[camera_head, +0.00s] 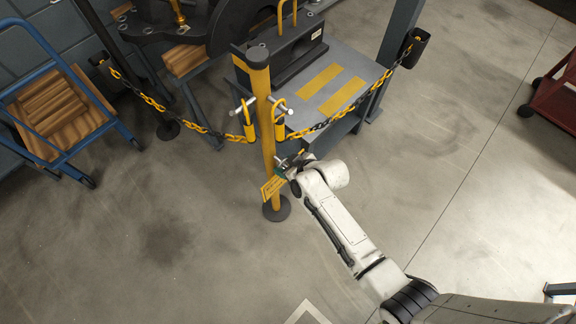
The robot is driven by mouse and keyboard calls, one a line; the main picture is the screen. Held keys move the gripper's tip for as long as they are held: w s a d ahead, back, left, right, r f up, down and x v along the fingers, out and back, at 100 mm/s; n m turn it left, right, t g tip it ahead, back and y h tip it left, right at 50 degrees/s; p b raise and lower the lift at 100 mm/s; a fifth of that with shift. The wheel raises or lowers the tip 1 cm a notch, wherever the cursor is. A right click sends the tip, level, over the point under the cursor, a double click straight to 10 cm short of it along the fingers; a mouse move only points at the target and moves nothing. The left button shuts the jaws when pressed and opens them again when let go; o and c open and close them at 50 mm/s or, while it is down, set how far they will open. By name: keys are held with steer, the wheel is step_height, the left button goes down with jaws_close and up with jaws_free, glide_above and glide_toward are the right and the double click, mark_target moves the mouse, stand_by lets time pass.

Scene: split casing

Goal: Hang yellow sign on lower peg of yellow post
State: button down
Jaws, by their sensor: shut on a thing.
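The yellow post (265,135) stands upright on a round dark base (276,208) in the middle of the view. My gripper (283,172) is just right of the post's lower part, shut on the yellow sign (271,188). The sign is tilted and appears in front of the post, with dark markings on its face. A small metal part shows beside the post just above my gripper; I cannot tell whether it is the lower peg. Whether the sign touches a peg is hidden by my gripper and too small to tell.
Silver upper pegs (288,111) and yellow hooks sit on the post. Yellow-black chains (205,130) run from them to both sides. A grey machine platform (345,75) stands behind. A blue trolley (112,108) is at left, a red cart (548,100) at right. The front floor is clear.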

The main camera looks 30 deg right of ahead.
steer(key=shift+w+f, duration=0.1)
steer(key=shift+w, duration=0.1)
steer(key=shift+w+a+f+b, duration=0.1)
steer(key=shift+w+f+b, duration=0.1)
steer(key=shift+b, duration=0.1)
stand_by(0.5)
steer(key=shift+c, duration=1.7)
jaws_free()
steer(key=shift+s, duration=0.1)
steer(key=p+v, duration=0.1)
steer(key=v, duration=0.9)
steer(key=shift+s+r+p, duration=0.25)
steer(key=shift+r+p, duration=0.1)
